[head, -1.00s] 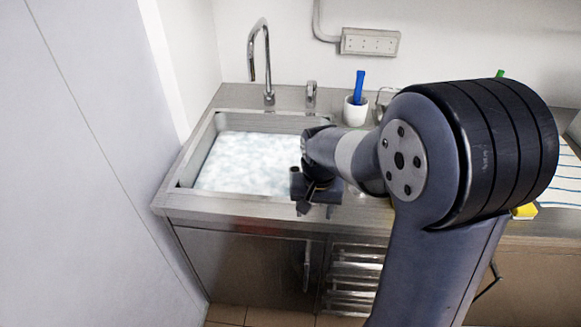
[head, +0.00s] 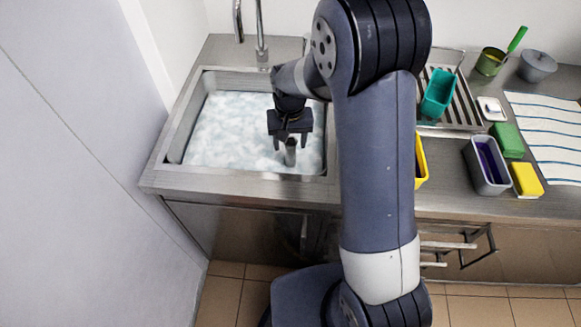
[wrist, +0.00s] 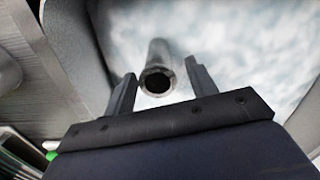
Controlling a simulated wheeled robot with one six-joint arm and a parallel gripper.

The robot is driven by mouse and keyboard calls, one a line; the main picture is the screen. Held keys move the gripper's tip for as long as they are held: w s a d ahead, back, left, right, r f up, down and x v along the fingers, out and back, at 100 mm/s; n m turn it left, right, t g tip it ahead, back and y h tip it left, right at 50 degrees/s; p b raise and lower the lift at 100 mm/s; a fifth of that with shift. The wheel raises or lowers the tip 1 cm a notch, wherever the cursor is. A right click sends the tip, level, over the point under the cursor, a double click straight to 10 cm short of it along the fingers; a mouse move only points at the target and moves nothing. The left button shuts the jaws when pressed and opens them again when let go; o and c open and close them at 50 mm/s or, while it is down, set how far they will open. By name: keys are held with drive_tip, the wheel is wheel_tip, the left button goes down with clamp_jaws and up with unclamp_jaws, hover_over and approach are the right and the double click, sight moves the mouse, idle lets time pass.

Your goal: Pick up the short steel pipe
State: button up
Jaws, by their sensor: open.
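The short steel pipe (head: 291,152) stands up out of the foam in the sink, near its front right part. In the wrist view its dark open end (wrist: 158,82) faces the camera and its lower part fades into the foam. My gripper (head: 291,147) is over the sink. In the wrist view my gripper (wrist: 160,85) is open, with one finger on each side of the pipe's end and a gap showing on both sides. The pipe's lower end is hidden by foam.
The steel sink (head: 170,150) is full of white foam (head: 225,130). A faucet (head: 262,35) rises behind it. On the counter to the right are a teal cup (head: 438,93), a grey container (head: 474,178), sponges (head: 527,180) and a striped cloth (head: 550,130).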

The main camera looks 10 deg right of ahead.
sight(291, 152)
drive_tip(key=shift+s+f+p, duration=0.1)
drive_tip(key=shift+f+p, duration=0.4)
drive_tip(key=shift+f, duration=1.9)
drive_tip(key=shift+c, duration=0.2)
drive_tip(key=c, duration=0.8)
drive_tip(key=shift+r, duration=0.1)
